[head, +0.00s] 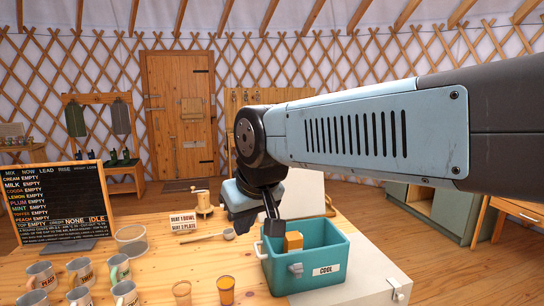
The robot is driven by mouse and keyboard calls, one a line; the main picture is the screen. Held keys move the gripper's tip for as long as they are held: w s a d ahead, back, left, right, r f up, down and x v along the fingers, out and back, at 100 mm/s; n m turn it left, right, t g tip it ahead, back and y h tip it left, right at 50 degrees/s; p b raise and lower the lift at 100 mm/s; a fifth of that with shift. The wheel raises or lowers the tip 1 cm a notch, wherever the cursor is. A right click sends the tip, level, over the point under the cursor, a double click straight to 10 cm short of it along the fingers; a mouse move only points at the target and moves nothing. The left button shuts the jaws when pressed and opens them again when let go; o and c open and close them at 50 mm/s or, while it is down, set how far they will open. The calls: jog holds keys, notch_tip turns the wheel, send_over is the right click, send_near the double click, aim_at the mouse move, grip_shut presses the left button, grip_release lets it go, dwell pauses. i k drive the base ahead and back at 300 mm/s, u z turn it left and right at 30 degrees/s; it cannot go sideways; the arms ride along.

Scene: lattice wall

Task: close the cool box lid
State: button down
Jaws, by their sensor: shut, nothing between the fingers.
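The teal cool box (318,271), labelled COOL, stands open on the table's right part. An orange block (293,241) shows inside it. A pale upright panel (307,192) rises behind the box, partly hidden by my arm; it looks like the raised lid, but its hinge is hidden. My gripper (273,232) points down at the box's back left corner, in front of the panel's left part. Its dark fingers are shut and empty. I cannot tell whether they touch the rim or the panel.
A white flat-topped surface (372,272) with a metal latch lies right of the box. Green cabinets (430,212) stand behind right.

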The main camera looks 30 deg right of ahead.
aim_at(304, 195)
jog(key=i, duration=0.95)
jog(key=z, duration=0.05)
